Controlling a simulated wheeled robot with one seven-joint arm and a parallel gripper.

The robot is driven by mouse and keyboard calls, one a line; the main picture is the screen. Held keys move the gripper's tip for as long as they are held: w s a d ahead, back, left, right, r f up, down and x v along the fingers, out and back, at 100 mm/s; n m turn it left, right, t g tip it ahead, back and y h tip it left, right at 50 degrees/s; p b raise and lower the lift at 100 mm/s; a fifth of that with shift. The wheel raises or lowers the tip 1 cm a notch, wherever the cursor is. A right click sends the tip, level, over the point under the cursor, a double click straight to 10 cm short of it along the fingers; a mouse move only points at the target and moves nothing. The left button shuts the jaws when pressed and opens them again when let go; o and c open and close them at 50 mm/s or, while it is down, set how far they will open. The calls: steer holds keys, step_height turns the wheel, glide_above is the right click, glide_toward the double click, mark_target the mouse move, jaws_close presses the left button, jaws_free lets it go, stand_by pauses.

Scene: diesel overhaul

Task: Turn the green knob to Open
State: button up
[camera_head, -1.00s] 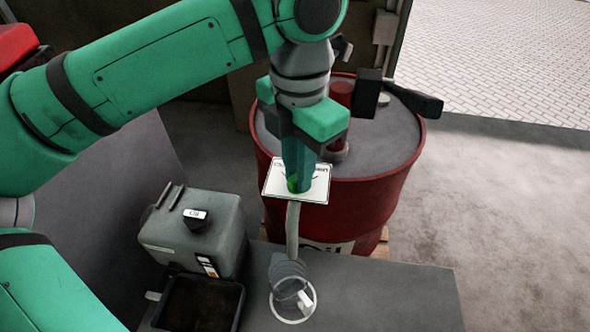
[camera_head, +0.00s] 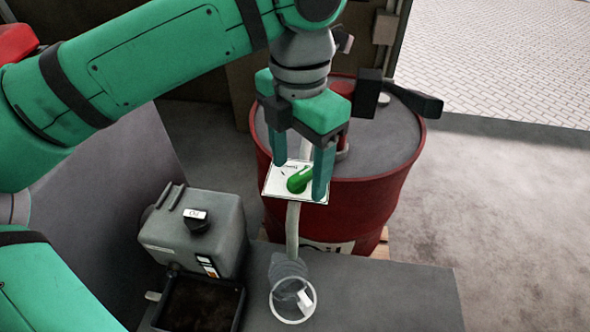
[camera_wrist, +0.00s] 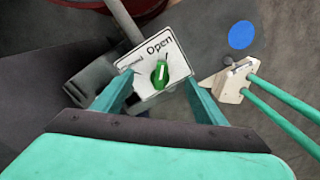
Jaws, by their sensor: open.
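The green knob (camera_head: 299,180) sits on a white sign plate (camera_head: 272,187) in front of the red drum. In the wrist view the knob (camera_wrist: 160,74) carries a white mark pointing roughly up the picture. The word "Open" reads at the plate's (camera_wrist: 180,69) upper right; a second word at its left is too blurred to read. My gripper (camera_head: 300,181) is open, with one finger on each side of the knob and gaps showing between. The fingers also flank the knob in the wrist view (camera_wrist: 159,82). The gripper holds nothing.
The red drum (camera_head: 380,195) stands behind the plate. A pale pipe (camera_head: 293,228) runs down to a clear cup (camera_head: 292,299) on the grey bench (camera_head: 400,295). A grey oil can (camera_head: 190,238) and a dark tray (camera_head: 236,318) are at the left.

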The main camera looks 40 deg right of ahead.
step_height(320, 180, up, 6)
steer(key=shift+f, duration=0.1)
stand_by(0.8)
